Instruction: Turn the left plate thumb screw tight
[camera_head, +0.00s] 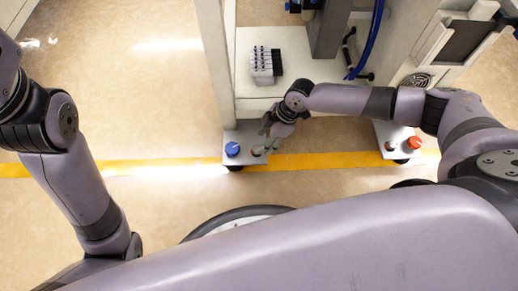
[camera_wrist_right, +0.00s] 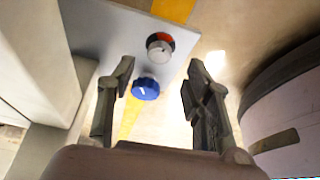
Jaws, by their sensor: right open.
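The left plate (camera_head: 243,134) sticks out at the left foot of the machine. It carries a blue knob (camera_head: 232,148), which I take as the thumb screw, and a small round dial (camera_head: 257,150) beside it. My right gripper (camera_head: 268,147) is above the plate, just right of the blue knob. No contact shows. The grey dial with a red and black ring (camera_wrist_right: 160,46) lies beyond. My left gripper is out of view.
A right plate (camera_head: 384,131) with a red knob (camera_head: 414,142) stands across the gap. A grey block with several fittings (camera_head: 264,66) sits on the machine shelf above. A machine post (camera_head: 215,60) rises behind the left plate. The floor (camera_head: 140,90) at left is clear.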

